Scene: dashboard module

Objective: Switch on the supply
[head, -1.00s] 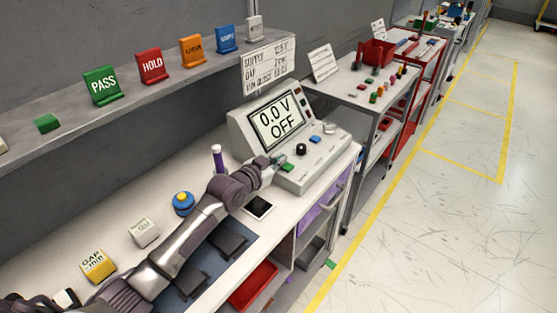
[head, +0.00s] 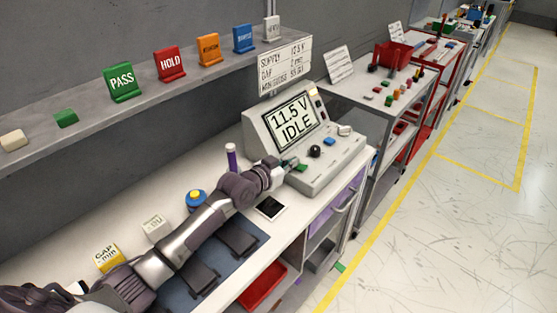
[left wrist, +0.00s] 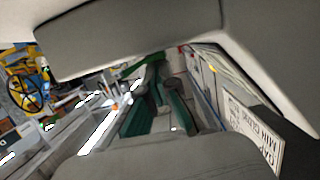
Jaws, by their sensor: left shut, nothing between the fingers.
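The supply (head: 258,133) is a pale grey console at the back of the bench, and its screen (head: 295,121) reads "11.5 V IDLE". On its sloped front are a green button (head: 300,167), a black knob (head: 314,151) and a blue button (head: 330,141). My left gripper (head: 287,167) is shut and empty, with its tips at the left side of the green button. I cannot tell whether they touch it. The left wrist view shows the fingers (left wrist: 160,110) close up, with a green part (left wrist: 148,61) beyond them.
A dark-screened device (head: 270,208) lies in front of the console. The aisle floor (head: 440,220) at the right is clear.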

